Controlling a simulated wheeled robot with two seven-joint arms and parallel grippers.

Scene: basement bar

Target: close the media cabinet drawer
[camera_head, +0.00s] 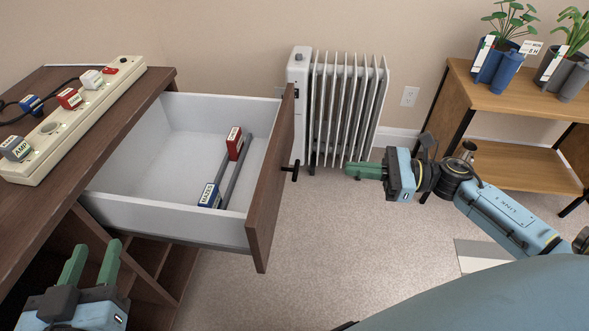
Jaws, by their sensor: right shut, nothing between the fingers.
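The media cabinet (150,85) is dark brown wood at the left. Its drawer (165,215) is pulled well out to the right, with white inner walls and a brown front panel (272,190). A dark handle (291,171) sticks out from that panel. My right gripper (348,171) is to the right of the handle, apart from it, with its green fingers pointing left at the drawer front; it is shut and empty. My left gripper (92,262) is at the lower left, below the drawer, with its two green fingers apart and nothing between them.
Inside the drawer lie plugs labelled in red (235,143) and blue (209,195). A power strip (75,118) with several plugs lies on the cabinet top. A white radiator (345,110) stands behind the drawer front. A wooden shelf (520,100) with plants is at the right. Carpet (320,250) is clear between.

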